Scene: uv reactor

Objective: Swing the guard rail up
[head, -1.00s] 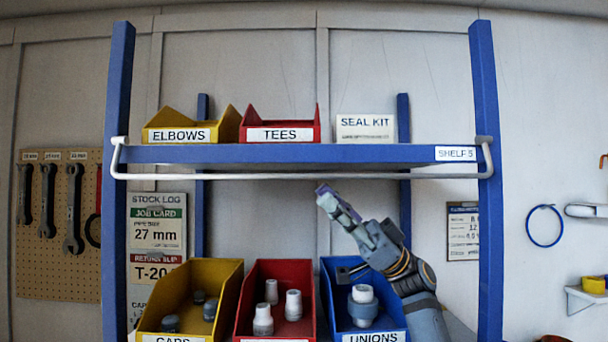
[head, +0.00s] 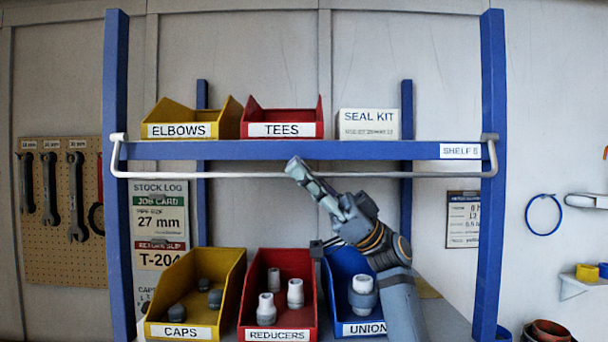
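My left gripper is out of view.
On the shelf stand a yellow elbows bin (head: 223,122), a red tees bin (head: 282,130) and a seal kit box (head: 368,124). Below are open caps (head: 180,331), reducers (head: 277,335) and unions (head: 362,329) bins with fittings. My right arm passes in front of the unions bin.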

